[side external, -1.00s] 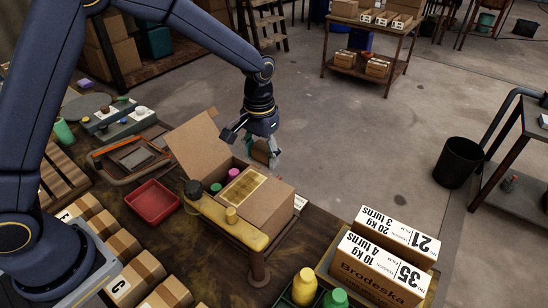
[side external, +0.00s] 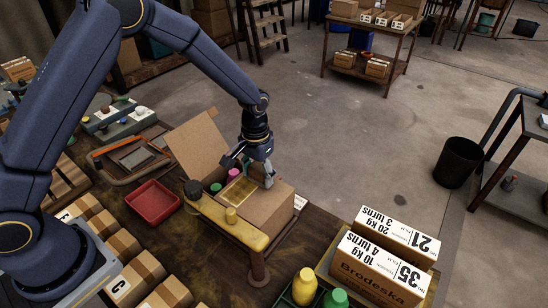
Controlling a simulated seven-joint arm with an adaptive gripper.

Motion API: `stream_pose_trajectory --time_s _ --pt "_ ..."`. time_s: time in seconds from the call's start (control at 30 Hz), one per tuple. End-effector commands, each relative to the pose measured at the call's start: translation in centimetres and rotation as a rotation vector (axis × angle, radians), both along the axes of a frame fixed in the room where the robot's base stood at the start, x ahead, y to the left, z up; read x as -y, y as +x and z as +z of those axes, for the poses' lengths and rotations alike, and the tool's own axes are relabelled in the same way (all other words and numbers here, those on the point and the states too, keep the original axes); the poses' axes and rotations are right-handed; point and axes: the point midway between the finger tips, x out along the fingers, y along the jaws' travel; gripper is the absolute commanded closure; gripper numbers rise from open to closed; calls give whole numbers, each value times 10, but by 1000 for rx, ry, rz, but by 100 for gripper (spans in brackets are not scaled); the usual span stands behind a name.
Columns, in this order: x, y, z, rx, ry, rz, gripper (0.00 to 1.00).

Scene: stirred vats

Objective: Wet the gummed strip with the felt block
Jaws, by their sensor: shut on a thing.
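My gripper (side external: 260,176) is low over the right part of an open cardboard box (side external: 268,208), shut on a small block. The block was brown when seen a second ago; now the fingers largely hide it, and I take it for the felt block. A pale yellow panel (side external: 239,191) lies at the box's opening, just left of and below my gripper; I cannot tell whether it is or carries the gummed strip. I cannot tell whether the block touches it. The box's flap (side external: 198,146) stands raised at the left.
A yellow bar (side external: 215,215) with a dark knob (side external: 193,189) crosses in front of the box. Green and pink round tops show inside. A red tray (side external: 153,202) lies left. Labelled cartons (side external: 380,268) stand at the front right. Open floor lies behind.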

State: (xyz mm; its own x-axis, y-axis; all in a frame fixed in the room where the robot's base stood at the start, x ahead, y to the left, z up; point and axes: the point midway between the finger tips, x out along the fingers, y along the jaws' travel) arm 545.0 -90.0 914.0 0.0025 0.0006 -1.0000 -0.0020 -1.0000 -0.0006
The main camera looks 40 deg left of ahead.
Motion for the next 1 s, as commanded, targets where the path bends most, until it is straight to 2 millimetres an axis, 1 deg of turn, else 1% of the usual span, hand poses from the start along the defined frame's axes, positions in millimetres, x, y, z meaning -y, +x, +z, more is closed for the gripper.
stream_pose_trajectory --time_s 0.2,0.3,0.4,0.73,0.8,0.87,1.0 --pt "-20 -1 -1 -2 0 1 66" --pt "-26 -1 -1 -2 -1 -2 66" --pt "-14 -1 -1 -2 -1 -5 66" --pt "16 -1 -1 -2 -1 -4 66" --pt "15 0 4 -1 -1 -1 66" --pt "15 0 21 4 -2 -1 66" --pt "15 -1 32 0 -1 -1 66"
